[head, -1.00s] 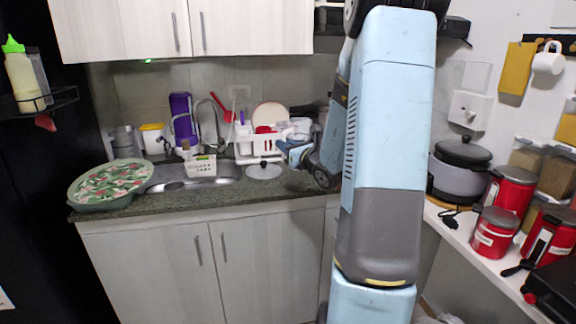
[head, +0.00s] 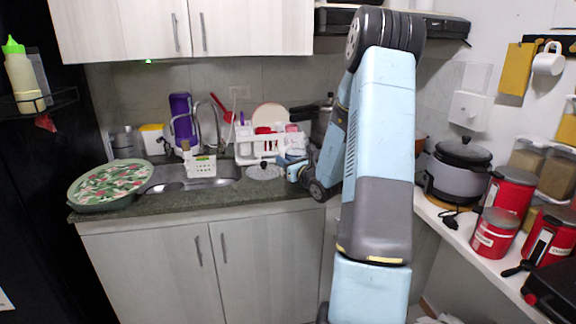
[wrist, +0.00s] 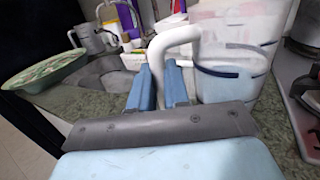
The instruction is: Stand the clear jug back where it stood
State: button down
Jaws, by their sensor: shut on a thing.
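The clear jug (wrist: 235,75) fills the right of the wrist view, looking pale and see-through with a white curved handle. My gripper (wrist: 160,85) has its two blue fingers shut on the handle. The jug looks upright. I cannot tell whether its base touches the counter. In the head view my gripper (head: 290,164) is low over the counter, just right of a round pot lid (head: 264,171). The jug is hard to make out there, partly hidden by my arm and against the dish rack.
A white dish rack (head: 250,150) stands behind the lid. The sink (head: 215,180) and a green patterned tray (head: 108,184) are to the left. A dark pot (head: 318,122) stands behind my arm. Some bare counter (head: 210,203) shows along the front.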

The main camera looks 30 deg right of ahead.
jog(key=shift+f, duration=0.75)
jog(key=c, duration=1)
grip_release()
